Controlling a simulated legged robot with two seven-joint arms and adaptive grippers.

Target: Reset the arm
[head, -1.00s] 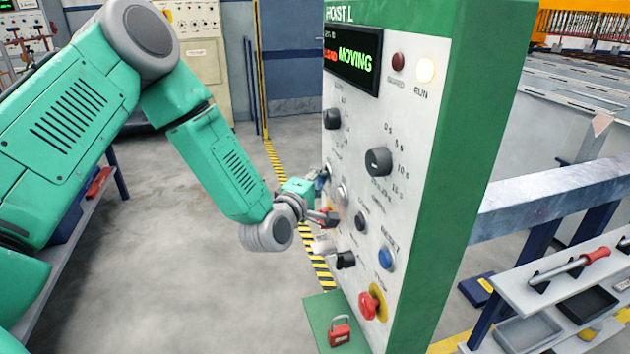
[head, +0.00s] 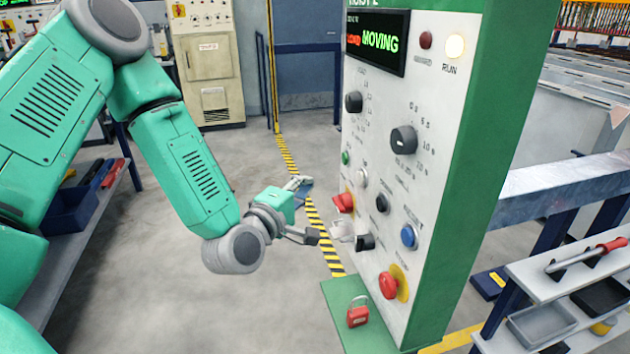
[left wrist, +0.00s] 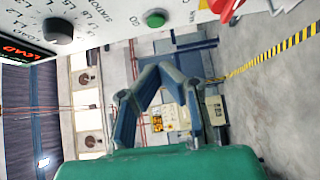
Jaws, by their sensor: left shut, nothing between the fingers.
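My left gripper (head: 308,210) is in the air to the left of the hoist control panel (head: 385,175), with a gap between it and the panel face. It is shut and empty. In the left wrist view its fingers (left wrist: 160,75) come together, with the floor and far cabinets behind them. The panel carries a lit display (head: 378,42) reading MOVING, a red switch (head: 343,203), a green button (head: 346,158), black knobs (head: 403,140), a blue button (head: 409,237) and a red stop button (head: 389,285). My right gripper is not in view.
A red padlock (head: 358,316) sits on the panel's green base. A shelf with tools and trays (head: 545,325) and a steel rail (head: 570,190) stand at right. A blue-legged shelf (head: 75,225) is at left. The floor between is clear.

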